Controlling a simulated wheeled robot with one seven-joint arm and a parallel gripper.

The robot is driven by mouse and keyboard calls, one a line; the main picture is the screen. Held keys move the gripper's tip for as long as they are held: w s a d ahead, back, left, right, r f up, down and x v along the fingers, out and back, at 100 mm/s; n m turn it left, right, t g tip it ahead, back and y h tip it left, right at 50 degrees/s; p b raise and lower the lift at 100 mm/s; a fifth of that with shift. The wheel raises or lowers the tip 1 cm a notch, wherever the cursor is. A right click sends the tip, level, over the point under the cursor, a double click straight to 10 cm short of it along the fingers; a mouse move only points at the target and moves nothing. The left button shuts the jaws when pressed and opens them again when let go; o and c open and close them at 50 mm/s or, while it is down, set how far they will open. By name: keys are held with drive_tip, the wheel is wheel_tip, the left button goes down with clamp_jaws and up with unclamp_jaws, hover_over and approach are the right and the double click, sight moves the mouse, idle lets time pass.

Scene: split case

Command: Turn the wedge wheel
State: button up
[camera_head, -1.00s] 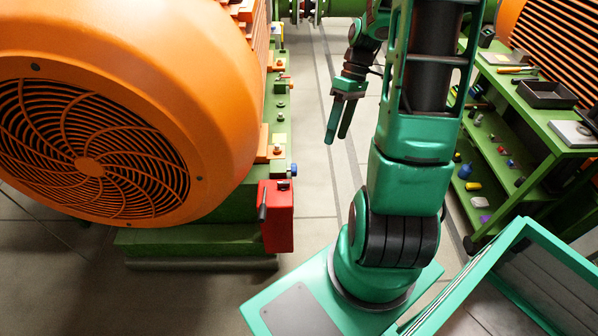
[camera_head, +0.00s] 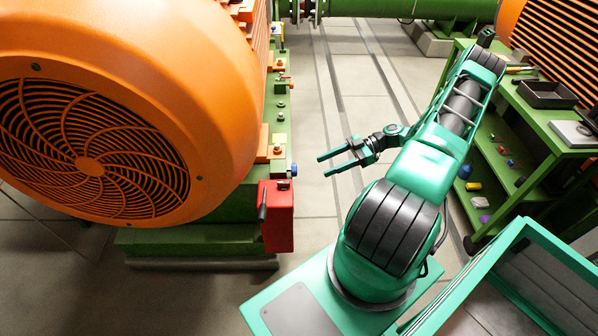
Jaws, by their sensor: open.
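My gripper (camera_head: 323,166) is open and empty, with its two green fingers apart and pointing left toward the orange motor's green base. It is in the clear aisle, to the right of the base's edge, with a gap between them. I cannot pick out the wedge wheel for sure. Small bolts and fittings (camera_head: 281,104) line the green base edge, too small to tell apart. A red box (camera_head: 279,226) with a dark lever on its left side is fixed at the near end of that base.
The large orange motor (camera_head: 210,90) fills the left. A green shelf cart (camera_head: 525,115) with a black tray (camera_head: 546,95) and several small items stands at right. A green pipe (camera_head: 400,9) crosses the back. The grey floor aisle between is free.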

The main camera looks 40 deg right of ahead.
sight(292, 170)
wheel_tip(292, 170, down, 4)
drive_tip(key=d+n+t+y, duration=0.1)
drive_tip(key=n+t, duration=0.1)
drive_tip(key=t, duration=0.3)
drive_tip(key=x, duration=1)
drive_tip(key=shift+w, duration=0.35)
drive_tip(key=shift+a, duration=0.1)
